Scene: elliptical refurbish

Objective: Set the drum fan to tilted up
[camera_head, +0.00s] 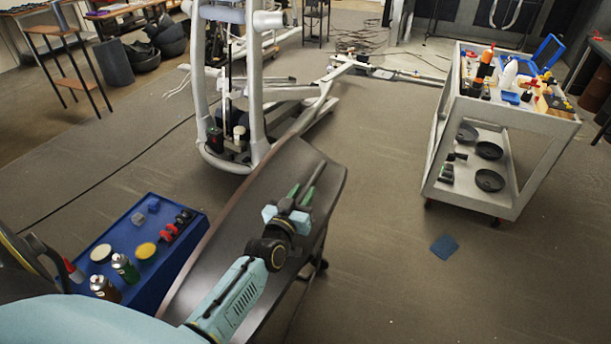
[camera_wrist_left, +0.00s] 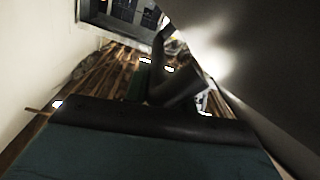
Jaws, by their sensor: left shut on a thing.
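The drum fan appears to be the large dark, curved body (camera_head: 225,225) in the middle of the head view, standing slanted on a low dark stand. Its smooth dark side also fills the right of the left wrist view (camera_wrist_left: 270,60), with a bright glare on it. My left gripper (camera_head: 300,197) lies over the upper part of this body, its fingers close together and pointing away from me. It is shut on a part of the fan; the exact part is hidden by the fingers. My right gripper is not in view.
A blue tray (camera_head: 122,290) with spray cans and round pads stands at the left, close to the fan. A grey cart (camera_head: 520,118) with tools stands at the right. A white exercise machine (camera_head: 255,90) stands behind. The floor between fan and cart is mostly clear.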

